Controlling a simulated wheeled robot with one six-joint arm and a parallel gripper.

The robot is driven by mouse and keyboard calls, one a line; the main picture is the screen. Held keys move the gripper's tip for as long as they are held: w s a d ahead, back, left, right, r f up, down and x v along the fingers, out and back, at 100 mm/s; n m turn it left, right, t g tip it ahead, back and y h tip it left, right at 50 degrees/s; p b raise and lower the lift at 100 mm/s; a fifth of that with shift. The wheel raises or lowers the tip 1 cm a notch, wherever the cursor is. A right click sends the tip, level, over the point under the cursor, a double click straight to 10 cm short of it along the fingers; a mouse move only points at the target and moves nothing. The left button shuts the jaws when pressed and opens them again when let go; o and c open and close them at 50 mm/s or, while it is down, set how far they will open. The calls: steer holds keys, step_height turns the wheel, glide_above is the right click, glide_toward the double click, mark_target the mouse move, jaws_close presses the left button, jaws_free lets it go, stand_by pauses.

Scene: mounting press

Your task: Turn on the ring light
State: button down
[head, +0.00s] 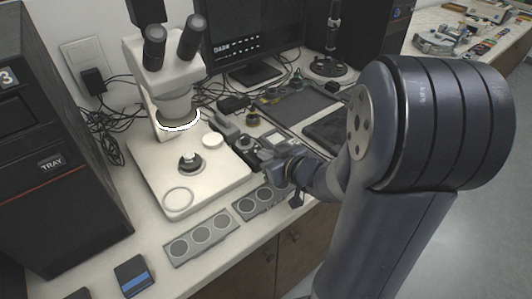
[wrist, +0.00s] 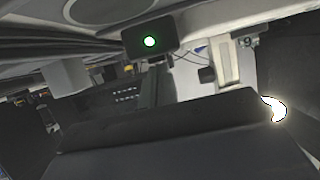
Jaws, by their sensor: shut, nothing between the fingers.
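The ring light (head: 180,122) glows white around the microscope's (head: 175,85) lower lens housing. Its bright glow (wrist: 273,108) also shows at the right edge of my fingers in the wrist view. A small black box (wrist: 165,32) with a lit green round spot is at the top of the wrist view; I cannot tell which box this is in the head view. My gripper (head: 265,155) is right of the microscope base, low over the bench, partly hidden by my own arm. Its dark shut fingers (wrist: 170,130) fill the lower wrist view, with nothing seen between them.
A white base plate (head: 225,178) carries the microscope. Grey plates with round discs (head: 200,238) lie in front. A dark tower labelled TRAY (head: 55,160) stands at left. A monitor (head: 250,35), cables and small tools crowd the back. Dark trays (head: 300,105) lie behind my gripper.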

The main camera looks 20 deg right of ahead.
steer(key=shift+r+p, duration=0.75)
steer(key=shift+p, duration=0.15)
steer(key=shift+r, duration=0.1)
